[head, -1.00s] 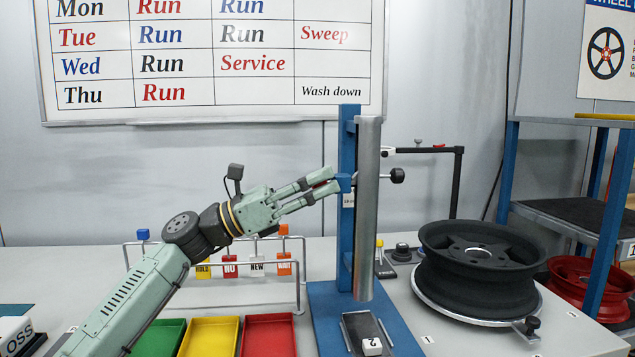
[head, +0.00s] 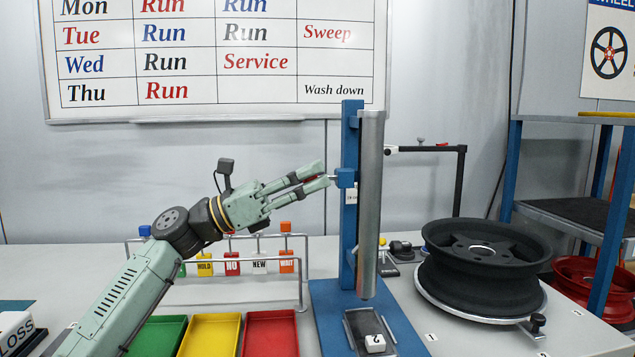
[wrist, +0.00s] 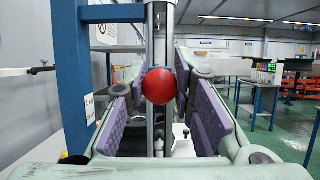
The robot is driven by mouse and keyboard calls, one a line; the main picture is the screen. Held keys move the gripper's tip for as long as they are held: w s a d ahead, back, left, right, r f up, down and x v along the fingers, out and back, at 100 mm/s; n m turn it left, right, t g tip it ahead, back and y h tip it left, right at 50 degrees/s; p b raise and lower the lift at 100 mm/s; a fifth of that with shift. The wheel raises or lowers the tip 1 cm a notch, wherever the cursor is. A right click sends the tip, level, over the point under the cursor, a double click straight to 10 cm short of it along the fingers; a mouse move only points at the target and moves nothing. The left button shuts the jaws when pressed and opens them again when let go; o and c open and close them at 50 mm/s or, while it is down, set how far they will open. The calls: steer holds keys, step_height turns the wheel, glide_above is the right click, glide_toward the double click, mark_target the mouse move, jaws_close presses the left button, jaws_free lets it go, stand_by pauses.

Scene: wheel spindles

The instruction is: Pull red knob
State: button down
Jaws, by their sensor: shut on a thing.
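The red knob (wrist: 159,86) is a round ball in the middle of the wrist view, between my two purple-padded fingers. In the head view only a little red of the knob (head: 310,179) shows between the fingers. My gripper (head: 318,175) is shut on it, to the left of the blue post (head: 350,140). A short grey rod shows between my fingertips and the small blue block (head: 346,178) on the post. The knob's far side is hidden.
A silver vertical tube (head: 370,220) stands right of the post. A black wheel (head: 483,265) lies on a turntable at the right. Green, yellow and red trays (head: 270,332) and a tag rack (head: 300,255) sit below my arm. Space above my arm is clear.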

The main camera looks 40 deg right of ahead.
steer(key=c, duration=1.4)
jaws_free()
steer(key=shift+o, duration=0.2)
steer(key=v, duration=1.2)
steer(key=shift+r, duration=0.15)
